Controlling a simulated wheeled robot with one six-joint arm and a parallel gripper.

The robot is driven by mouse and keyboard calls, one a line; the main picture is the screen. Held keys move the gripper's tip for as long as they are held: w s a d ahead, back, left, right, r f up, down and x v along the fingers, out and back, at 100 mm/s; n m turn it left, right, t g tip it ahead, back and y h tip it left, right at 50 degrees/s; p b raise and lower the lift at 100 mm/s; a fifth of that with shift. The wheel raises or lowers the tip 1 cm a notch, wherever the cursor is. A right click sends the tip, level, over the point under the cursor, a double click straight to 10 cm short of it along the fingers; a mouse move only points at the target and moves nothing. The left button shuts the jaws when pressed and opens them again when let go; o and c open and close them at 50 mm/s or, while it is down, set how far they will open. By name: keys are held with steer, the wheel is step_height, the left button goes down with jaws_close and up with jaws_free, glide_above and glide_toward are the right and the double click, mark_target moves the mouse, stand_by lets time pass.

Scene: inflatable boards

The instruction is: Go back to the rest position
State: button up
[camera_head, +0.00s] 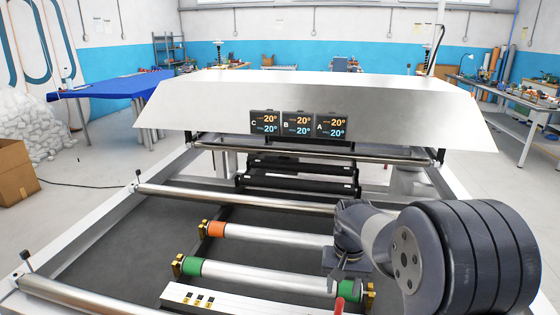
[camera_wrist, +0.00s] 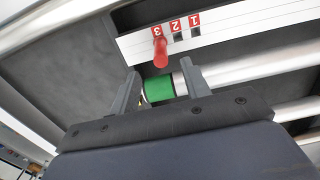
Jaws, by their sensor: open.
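My gripper (camera_head: 345,284) is at the lower right of the head view, low over the right end of a silver roller (camera_head: 250,278) with green ends. In the wrist view, my gripper (camera_wrist: 160,68) has its two fingers spread apart with nothing held between them. A green roller end (camera_wrist: 159,88) shows between the fingers. A red lever (camera_wrist: 160,50) stands just beyond the fingertips on a white strip (camera_wrist: 235,28) with red number labels. The red lever (camera_head: 339,305) also shows at the bottom of the head view, partly cut off.
A roller with an orange end (camera_head: 217,230) lies behind the green-ended one, between brass holders. A long metal bar (camera_head: 240,200) crosses the machine. A metal hood (camera_head: 300,95) carries three displays (camera_head: 298,124). A blue table (camera_head: 110,87) and a cardboard box (camera_head: 14,170) stand left.

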mark_target(340, 302)
step_height(340, 302, down, 11)
steer(key=shift+s+f, duration=0.1)
steer(key=shift+f, duration=0.1)
step_height(340, 302, up, 4)
steer(key=p, duration=0.3)
steer(key=shift+r, duration=0.25)
step_height(340, 302, up, 6)
steer(key=p, duration=0.5)
steer(key=shift+f, duration=0.2)
